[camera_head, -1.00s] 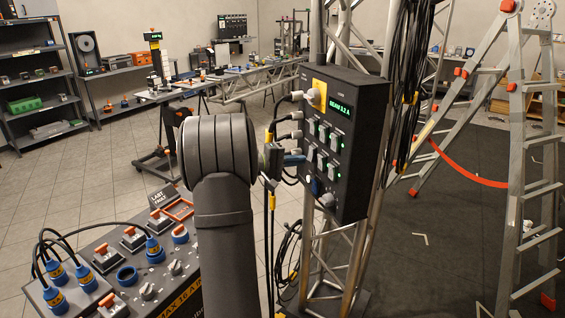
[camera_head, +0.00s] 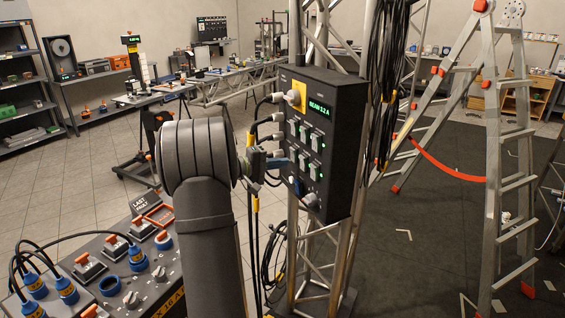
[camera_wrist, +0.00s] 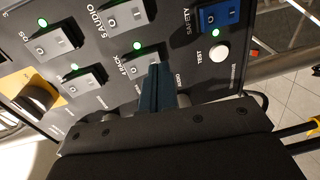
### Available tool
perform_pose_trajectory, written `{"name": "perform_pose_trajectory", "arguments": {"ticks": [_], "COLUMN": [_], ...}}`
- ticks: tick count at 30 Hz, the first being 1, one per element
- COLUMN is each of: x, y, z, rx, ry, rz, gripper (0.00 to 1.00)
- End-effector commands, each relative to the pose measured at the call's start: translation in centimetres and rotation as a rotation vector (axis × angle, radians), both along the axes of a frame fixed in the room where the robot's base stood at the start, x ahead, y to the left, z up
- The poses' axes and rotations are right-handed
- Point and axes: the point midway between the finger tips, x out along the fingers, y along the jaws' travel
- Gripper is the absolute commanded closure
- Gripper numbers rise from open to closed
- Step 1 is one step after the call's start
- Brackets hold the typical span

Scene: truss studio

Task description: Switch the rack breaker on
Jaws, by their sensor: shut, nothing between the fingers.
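The rack breaker (camera_wrist: 136,64) is a grey rocker marked "4 RACK" on the dark power box, with a lit green lamp beside it in the wrist view. My gripper (camera_wrist: 158,72) is shut, its teal fingers empty, with the tips at the lower right edge of that breaker. I cannot tell whether they touch it. The fingers hide part of the panel. In the head view the box (camera_head: 345,150) hangs on the truss tower with a green display. My gripper (camera_head: 287,162) reaches its switch face from the left, partly hidden by my arm.
Other grey breakers, including "5 AUDIO" (camera_wrist: 125,14), sit close by with green lamps. A blue safety switch (camera_wrist: 218,14) and a white test button (camera_wrist: 219,51) lie to the right. Cables (camera_head: 253,225) hang left of the box. A ladder (camera_head: 510,150) stands at right.

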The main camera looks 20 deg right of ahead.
Motion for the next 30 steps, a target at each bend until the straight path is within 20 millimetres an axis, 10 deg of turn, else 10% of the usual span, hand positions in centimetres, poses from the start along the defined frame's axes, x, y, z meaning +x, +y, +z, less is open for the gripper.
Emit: {"name": "perform_pose_trajectory", "arguments": {"ticks": [15,30], "x": [-1.8,-2.2], "y": [10.7,12.4], "z": [-1.3,-1.5], "rx": [0.001,0.000], "ry": [0.000,0.000], "rz": [0.004,0.001], "gripper": [1.00,1.00]}}
